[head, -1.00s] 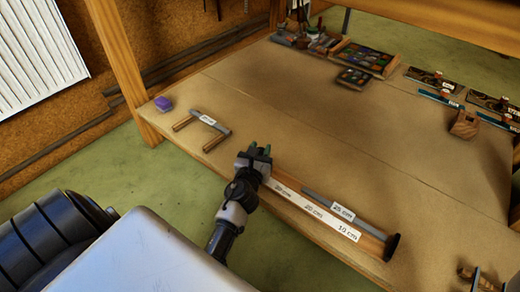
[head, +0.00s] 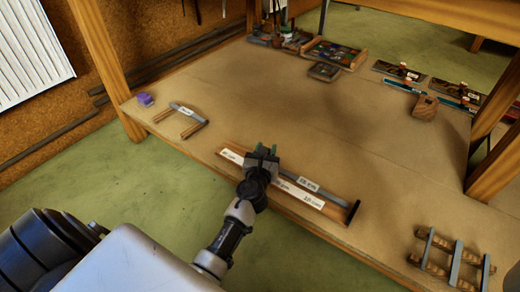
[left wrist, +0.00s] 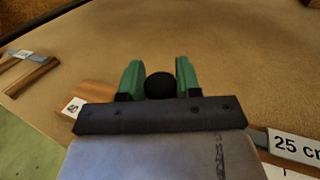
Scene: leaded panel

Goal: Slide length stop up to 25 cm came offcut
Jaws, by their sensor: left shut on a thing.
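The wooden measuring board (head: 229,145) lies along the bench's front edge, with white centimetre labels and a black end piece (head: 353,213) at its right end. The grey came offcut (head: 328,197), labelled 25 cm, lies along the board's right part; its label (left wrist: 296,147) also shows in the left wrist view. My left gripper (head: 262,150) is over the board near the offcut's left end. Its green fingers are shut on a black round knob (left wrist: 160,86), seemingly the length stop's. The gripper hides the stop's body and any contact with the offcut. My right gripper is not in view.
A labelled grey bar on wooden pieces (head: 187,112) and a purple block (head: 145,99) lie at left. A rack with several grey bars (head: 452,258) is at lower right. Trays (head: 335,53) and tools stand at the back. The bench middle is clear.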

